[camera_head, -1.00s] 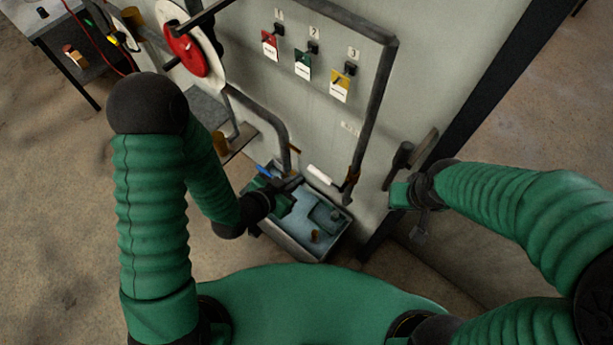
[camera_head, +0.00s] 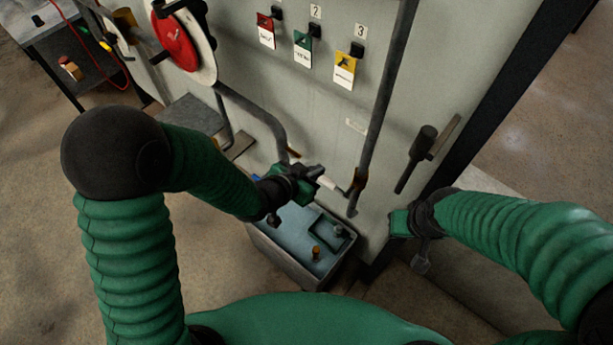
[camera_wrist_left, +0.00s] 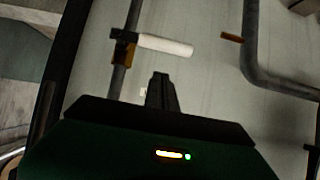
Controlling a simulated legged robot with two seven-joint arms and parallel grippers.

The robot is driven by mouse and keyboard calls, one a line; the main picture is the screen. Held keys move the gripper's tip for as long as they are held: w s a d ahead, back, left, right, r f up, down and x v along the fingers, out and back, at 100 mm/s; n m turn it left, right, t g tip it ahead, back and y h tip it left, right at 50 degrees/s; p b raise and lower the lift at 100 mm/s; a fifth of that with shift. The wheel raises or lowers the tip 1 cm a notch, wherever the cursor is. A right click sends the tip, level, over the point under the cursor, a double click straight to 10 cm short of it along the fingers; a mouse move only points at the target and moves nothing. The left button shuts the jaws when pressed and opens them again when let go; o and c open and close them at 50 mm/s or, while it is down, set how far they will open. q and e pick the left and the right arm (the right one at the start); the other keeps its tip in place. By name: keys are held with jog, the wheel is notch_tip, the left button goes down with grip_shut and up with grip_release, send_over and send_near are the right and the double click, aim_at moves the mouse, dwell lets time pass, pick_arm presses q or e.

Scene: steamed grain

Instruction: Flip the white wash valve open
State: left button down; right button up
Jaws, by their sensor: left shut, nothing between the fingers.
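The white wash valve handle (camera_head: 328,183) sits low on the grey panel, beside a vertical pipe. In the left wrist view the white handle (camera_wrist_left: 166,45) sticks out sideways from a brass-coloured fitting (camera_wrist_left: 124,53) on the pipe. My left gripper (camera_head: 318,173) is shut and empty, right at the handle's left end in the head view. In the left wrist view its closed fingertips (camera_wrist_left: 161,78) lie just below the handle, with a gap seen between; contact cannot be told. My right gripper (camera_head: 402,223) is by the panel's right edge, its jaws unclear.
A blue-grey basin (camera_head: 290,240) stands below the valve. A bent grey pipe (camera_head: 262,118) runs at its left. Red, green and yellow tags (camera_head: 303,48) hang above. A dark lever (camera_head: 416,158) is at the right, and a red wheel (camera_head: 175,40) at upper left.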

aim_at(329, 183)
pick_arm(q)
jog(key=f, duration=0.4)
jog(key=shift+w+d, duration=0.2)
jog(key=shift+w, duration=0.1)
pick_arm(e)
jog(key=shift+r, duration=0.3)
pick_arm(q)
jog(key=shift+r, duration=0.1)
